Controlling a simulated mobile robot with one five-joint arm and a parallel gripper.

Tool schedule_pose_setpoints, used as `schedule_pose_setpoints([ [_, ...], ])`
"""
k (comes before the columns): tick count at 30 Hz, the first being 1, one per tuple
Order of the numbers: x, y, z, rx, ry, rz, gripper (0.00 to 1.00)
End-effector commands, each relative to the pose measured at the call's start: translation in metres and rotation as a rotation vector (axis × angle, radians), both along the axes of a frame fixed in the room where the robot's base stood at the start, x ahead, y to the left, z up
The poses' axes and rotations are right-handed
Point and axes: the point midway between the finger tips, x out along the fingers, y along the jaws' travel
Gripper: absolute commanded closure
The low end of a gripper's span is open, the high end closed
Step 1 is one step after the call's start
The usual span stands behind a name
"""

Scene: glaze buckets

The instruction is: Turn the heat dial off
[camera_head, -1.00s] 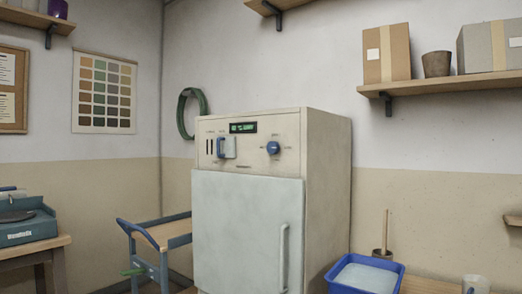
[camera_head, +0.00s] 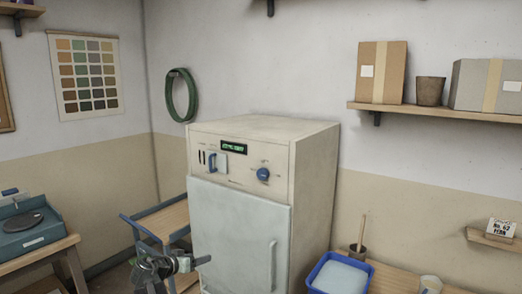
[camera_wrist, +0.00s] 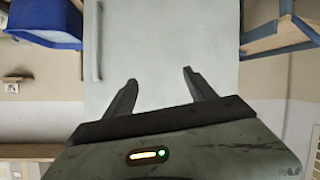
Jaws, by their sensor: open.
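The heat dial (camera_head: 263,174) is a round blue knob on the right of the front panel of a pale kiln-like cabinet (camera_head: 315,190). Its exact setting is too small to read. My gripper (camera_head: 203,260) is low in the head view, in front of the cabinet door and below and left of the dial. In the wrist view my gripper (camera_wrist: 159,76) is open and empty, its fingers apart before the pale door (camera_wrist: 165,45). The dial is outside the wrist view.
A blue-framed cart (camera_head: 165,222) stands left of the cabinet. A blue tub (camera_head: 340,272) stands at its right. The door has a long vertical handle (camera_head: 272,265). A shelf (camera_head: 440,110) with boxes hangs at the right. The space before the panel looks clear.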

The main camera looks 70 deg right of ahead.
Motion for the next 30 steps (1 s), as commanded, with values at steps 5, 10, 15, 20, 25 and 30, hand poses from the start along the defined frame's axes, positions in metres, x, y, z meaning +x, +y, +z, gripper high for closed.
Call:
schedule_pose_setpoints([
  [5, -0.079, -0.094, 0.17, -0.258, -0.096, -0.135, 0.36],
  [10, -0.13, -0.139, 0.246, -0.411, -0.141, -0.176, 0.36],
  [15, -0.146, -0.152, 0.265, -0.463, -0.155, -0.182, 0.36],
  [20, -0.147, -0.154, 0.262, -0.465, -0.156, -0.182, 0.36],
  [25, -0.151, -0.172, 0.262, -0.463, -0.155, -0.184, 0.36],
  [30, -0.159, -0.203, 0.262, -0.463, -0.155, -0.184, 0.36],
])
